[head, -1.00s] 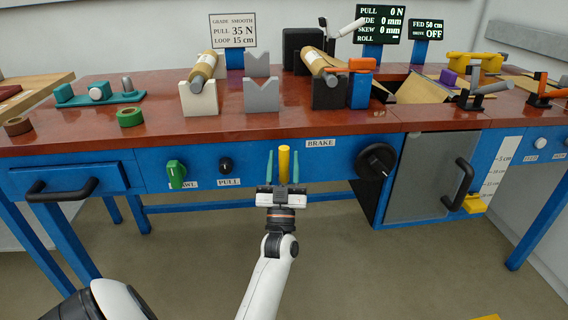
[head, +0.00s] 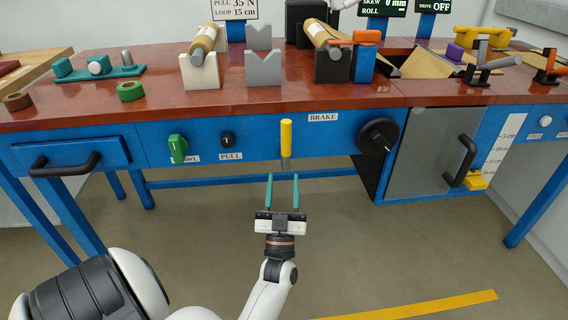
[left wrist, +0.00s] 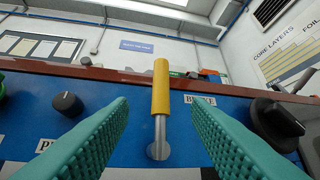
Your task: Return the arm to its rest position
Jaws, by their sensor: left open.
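My left gripper (head: 284,190) is open and empty in front of the bench, its two teal fingers pointing toward the blue front panel. A yellow-handled lever (head: 286,136) stands upright on that panel, beyond the fingertips and apart from them. In the left wrist view the yellow lever (left wrist: 161,90) shows between the two fingers (left wrist: 160,130), with its metal stem and round base below the handle. My left arm reaches in from the lower left of the head view. My right gripper is not in view.
The blue panel carries a green knob (head: 178,148), a black pull knob (head: 227,138) and a black brake knob (head: 378,136). A drawer handle (head: 65,165) and a grey door (head: 430,152) flank it. Open floor (head: 220,215) lies below the bench.

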